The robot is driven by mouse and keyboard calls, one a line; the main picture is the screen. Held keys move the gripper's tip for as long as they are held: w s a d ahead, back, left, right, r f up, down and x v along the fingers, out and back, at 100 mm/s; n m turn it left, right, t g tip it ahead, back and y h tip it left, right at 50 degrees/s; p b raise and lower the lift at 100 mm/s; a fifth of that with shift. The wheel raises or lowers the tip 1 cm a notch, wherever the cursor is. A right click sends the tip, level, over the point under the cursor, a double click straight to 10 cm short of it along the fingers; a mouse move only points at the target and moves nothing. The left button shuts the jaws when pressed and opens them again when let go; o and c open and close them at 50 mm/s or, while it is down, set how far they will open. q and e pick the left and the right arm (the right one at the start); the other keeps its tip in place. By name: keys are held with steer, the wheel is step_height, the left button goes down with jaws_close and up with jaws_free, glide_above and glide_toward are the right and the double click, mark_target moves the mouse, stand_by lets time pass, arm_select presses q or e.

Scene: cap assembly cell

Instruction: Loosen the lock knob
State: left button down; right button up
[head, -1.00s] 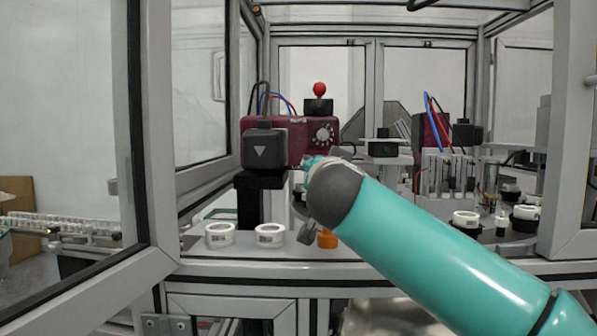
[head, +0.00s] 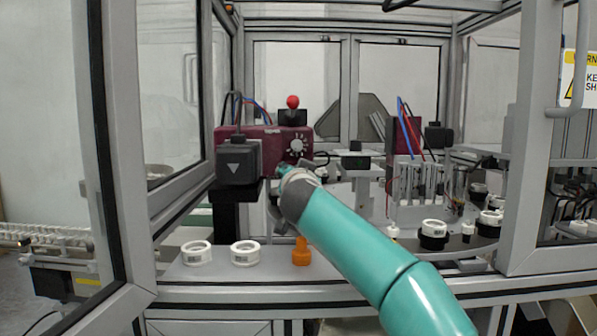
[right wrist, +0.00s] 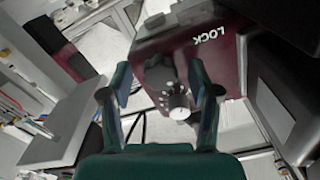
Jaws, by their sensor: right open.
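In the right wrist view, the knob (right wrist: 179,103) shows between my open fingers, near the LOCK lettering on the maroon box (right wrist: 215,62). My right gripper (right wrist: 161,82) is open and empty, with one finger on each side of the knob in the picture. No contact can be made out. In the head view my teal right arm hides most of that gripper, below the knob. My left gripper is not in view.
A dark grey block (head: 238,162) with a triangle mark juts out left of the knob. Two white rings (head: 196,253) (head: 245,253) and an orange part (head: 301,253) stand on the front ledge. Framed door panels flank the opening. Parts on a round table stand at right.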

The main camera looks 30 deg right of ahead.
steer(key=c, duration=0.9)
steer(key=shift+d, duration=0.25)
steer(key=shift+c, duration=1.3)
steer(key=shift+a+f, duration=0.1)
steer(key=shift+a, duration=0.1)
